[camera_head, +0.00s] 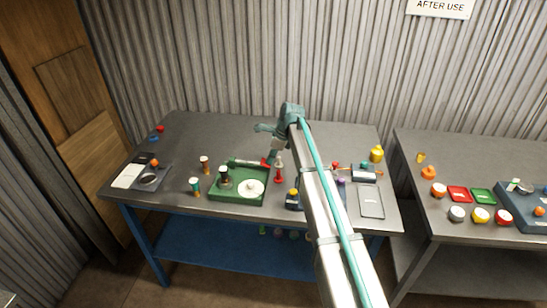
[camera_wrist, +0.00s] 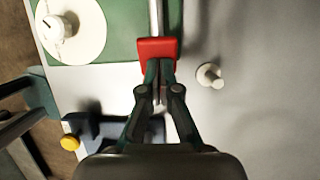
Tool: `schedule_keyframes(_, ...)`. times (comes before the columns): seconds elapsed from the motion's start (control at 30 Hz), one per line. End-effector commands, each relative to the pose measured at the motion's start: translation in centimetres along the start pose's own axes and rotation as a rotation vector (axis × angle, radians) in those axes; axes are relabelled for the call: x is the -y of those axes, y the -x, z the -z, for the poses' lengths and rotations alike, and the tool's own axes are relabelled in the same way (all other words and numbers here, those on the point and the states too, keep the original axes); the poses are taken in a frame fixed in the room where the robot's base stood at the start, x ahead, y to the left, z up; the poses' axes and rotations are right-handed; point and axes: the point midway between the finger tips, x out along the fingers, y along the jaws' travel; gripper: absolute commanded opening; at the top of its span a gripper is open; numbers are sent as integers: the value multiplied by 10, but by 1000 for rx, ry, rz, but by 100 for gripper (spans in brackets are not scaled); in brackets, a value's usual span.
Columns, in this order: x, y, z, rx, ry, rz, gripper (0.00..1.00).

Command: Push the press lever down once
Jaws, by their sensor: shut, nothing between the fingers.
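The press has a green base (camera_head: 238,202) with a white round plate (camera_head: 250,189) on it. In the wrist view the red handle (camera_wrist: 157,46) shows at the top centre, beside the green base (camera_wrist: 115,48). My gripper (camera_head: 271,161) is shut and empty, pointing down at the handle. In the wrist view its fingertips (camera_wrist: 157,68) overlap the handle's near edge. I cannot tell whether they touch it.
A dark blue item with a yellow top (camera_head: 293,199) stands near the front edge.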

Motion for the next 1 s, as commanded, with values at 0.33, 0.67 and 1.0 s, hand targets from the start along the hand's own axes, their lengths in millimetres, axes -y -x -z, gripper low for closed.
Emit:
schedule_keyframes(0.33,-2,14,-2,0,1,-5,0)
schedule_keyframes(0.67,0,70,2,2,0,3,0)
schedule_keyframes(1.0,0,128,5,1,0,3,0)
